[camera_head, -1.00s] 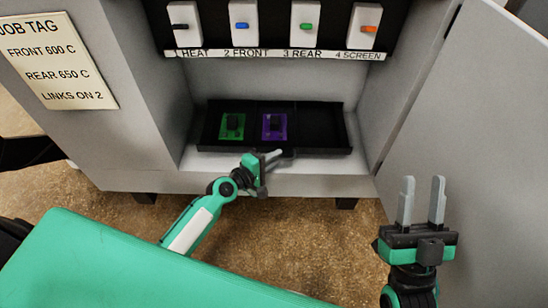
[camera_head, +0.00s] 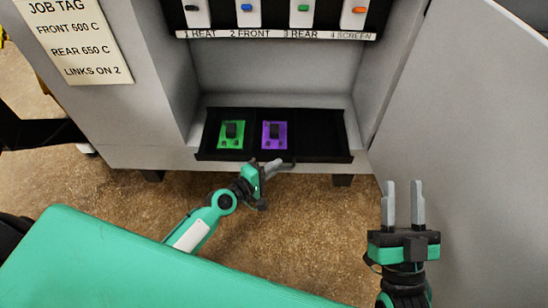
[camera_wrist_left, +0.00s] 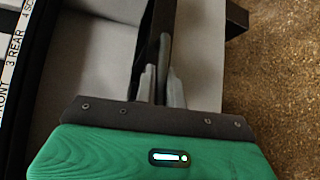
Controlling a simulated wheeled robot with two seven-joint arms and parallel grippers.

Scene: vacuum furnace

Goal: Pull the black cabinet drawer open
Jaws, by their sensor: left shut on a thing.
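The black drawer (camera_head: 318,136) shows in the head view as a shallow tray in the bottom of the grey cabinet, its front edge out over the cabinet's front lip. A green piece (camera_head: 232,134) sits in its left compartment and a purple piece (camera_head: 274,135) in the middle one; the right compartment looks empty. My left gripper (camera_head: 273,167) is at the drawer's front, shut on its black handle. In the left wrist view, the fingers (camera_wrist_left: 158,85) close around a dark bar. My right gripper (camera_head: 403,203) is open and empty, at the right.
The grey cabinet (camera_head: 120,125) surrounds the drawer, with a row of coloured switches (camera_head: 300,12) above and a job tag (camera_head: 75,42) on the left. A large grey door panel (camera_head: 470,150) stands open at the right, near my right gripper. Brown floor lies in front.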

